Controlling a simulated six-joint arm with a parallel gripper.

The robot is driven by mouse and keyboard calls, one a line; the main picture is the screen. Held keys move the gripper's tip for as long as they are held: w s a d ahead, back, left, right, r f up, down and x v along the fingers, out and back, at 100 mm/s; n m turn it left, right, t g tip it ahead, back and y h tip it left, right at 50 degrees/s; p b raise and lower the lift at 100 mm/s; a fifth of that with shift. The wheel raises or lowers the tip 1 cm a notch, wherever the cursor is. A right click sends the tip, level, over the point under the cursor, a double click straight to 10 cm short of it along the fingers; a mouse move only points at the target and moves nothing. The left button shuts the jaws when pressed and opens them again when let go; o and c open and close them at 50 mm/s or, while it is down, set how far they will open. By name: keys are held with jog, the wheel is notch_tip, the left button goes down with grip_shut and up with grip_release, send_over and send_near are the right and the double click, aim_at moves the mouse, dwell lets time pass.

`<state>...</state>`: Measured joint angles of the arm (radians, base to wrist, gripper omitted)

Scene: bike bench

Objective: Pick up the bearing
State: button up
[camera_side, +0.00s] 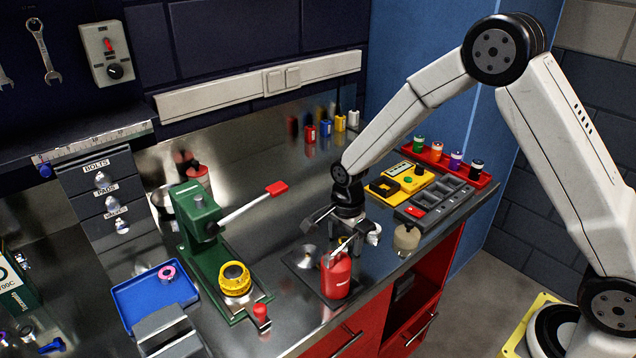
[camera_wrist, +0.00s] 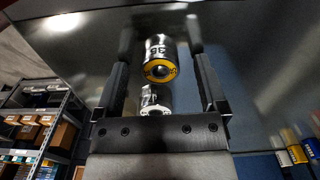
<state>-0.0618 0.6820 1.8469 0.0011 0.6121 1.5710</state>
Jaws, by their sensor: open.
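A small pink ring with a light centre (camera_side: 167,272) lies in the blue tray (camera_side: 133,302) at the lower left of the side view; it looks like the bearing. My gripper (camera_side: 345,241) is well to its right, pointing down over the dark plate near the bench's front edge, behind the red can (camera_side: 336,273). In the wrist view my gripper (camera_wrist: 161,42) has its fingers wide apart. A metal cylinder with a yellow ring (camera_wrist: 159,58) shows between them, and one with a white ring (camera_wrist: 155,100) is nearer the palm. I cannot tell whether the fingers touch either.
A green press (camera_side: 200,225) with a red-tipped lever (camera_side: 250,205) stands between the tray and my gripper. A yellow case (camera_side: 402,181), a dark grey organizer (camera_side: 438,203) and a small jar (camera_side: 406,238) are to the right. A grey box (camera_side: 165,330) is by the tray.

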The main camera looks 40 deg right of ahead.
dwell(0.3)
grip_shut()
jog(key=shift+r, duration=0.15)
notch_tip(320, 180, up, 10)
dwell(0.8)
dwell(0.4)
jog(key=a, duration=0.3)
jog(key=w+a+f, duration=0.1)
jog(key=a, duration=0.2)
jog(key=w+a+f, duration=0.1)
jog(key=a, duration=0.1)
jog(key=shift+w+a, duration=0.15)
jog(key=shift+a, duration=0.25)
